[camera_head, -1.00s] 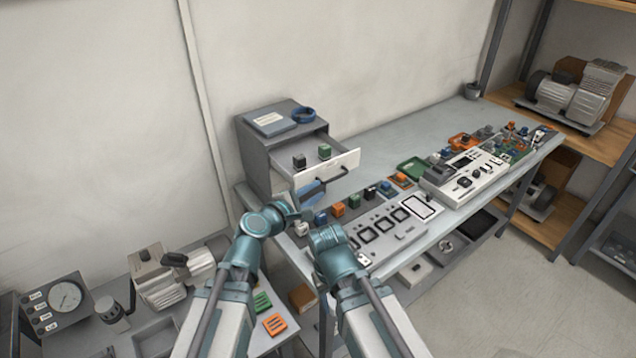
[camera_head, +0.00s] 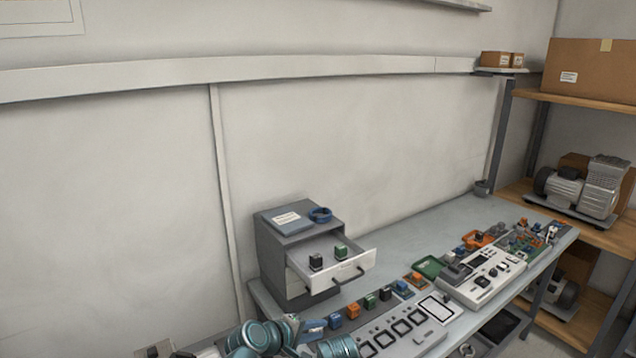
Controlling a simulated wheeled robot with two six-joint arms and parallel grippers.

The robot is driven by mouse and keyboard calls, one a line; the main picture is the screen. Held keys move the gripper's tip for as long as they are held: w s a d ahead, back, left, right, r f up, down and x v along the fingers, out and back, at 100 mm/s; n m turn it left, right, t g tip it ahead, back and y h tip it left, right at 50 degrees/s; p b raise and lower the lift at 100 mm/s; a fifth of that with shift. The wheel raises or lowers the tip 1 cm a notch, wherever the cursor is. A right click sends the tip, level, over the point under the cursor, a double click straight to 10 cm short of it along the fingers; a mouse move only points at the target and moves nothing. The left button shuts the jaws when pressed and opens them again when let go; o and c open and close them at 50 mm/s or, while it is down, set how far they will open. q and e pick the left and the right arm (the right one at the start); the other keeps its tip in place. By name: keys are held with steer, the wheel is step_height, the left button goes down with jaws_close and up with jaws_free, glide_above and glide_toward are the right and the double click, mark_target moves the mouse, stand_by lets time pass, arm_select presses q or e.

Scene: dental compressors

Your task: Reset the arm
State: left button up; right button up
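My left gripper (camera_head: 303,332) shows at the bottom of the head view, low in front of the drawer cabinet. Its fingers are small and partly covered by my own arm, so I cannot tell whether it is open or shut. Part of my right arm shows beside it at the bottom edge; the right gripper itself cannot be made out. The grey drawer cabinet (camera_head: 275,262) stands on the workbench with its top drawer (camera_head: 359,268) pulled out. A black block (camera_head: 316,262) and a green block (camera_head: 340,252) are in the drawer.
The workbench (camera_head: 408,237) runs to the right along the wall. A row of coloured blocks, a panel with square frames (camera_head: 425,335) and a white device (camera_head: 480,282) lie on it. A shelf (camera_head: 600,236) with a compressor (camera_head: 585,188) stands at the right.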

arm_select(q)
steer(key=s+a+f+m+g+y, duration=0.4)
steer(key=s+a+f+m, duration=0.1)
steer(key=a, duration=0.3)
steer(key=s+a+f+m+g+y, duration=0.4)
steer(key=s+a+f+m, duration=0.15)
steer(key=a, duration=0.35)
steer(key=s+d+m, duration=0.1)
steer(key=s+d, duration=0.2)
steer(key=d, duration=0.2)
steer(key=s+d+m+y, duration=0.1)
steer(key=s+d+m, duration=0.1)
steer(key=d, duration=0.4)
steer(key=shift+s+d+r+g, duration=0.15)
steer(key=shift+s+g, duration=0.25)
steer(key=shift+s, duration=0.15)
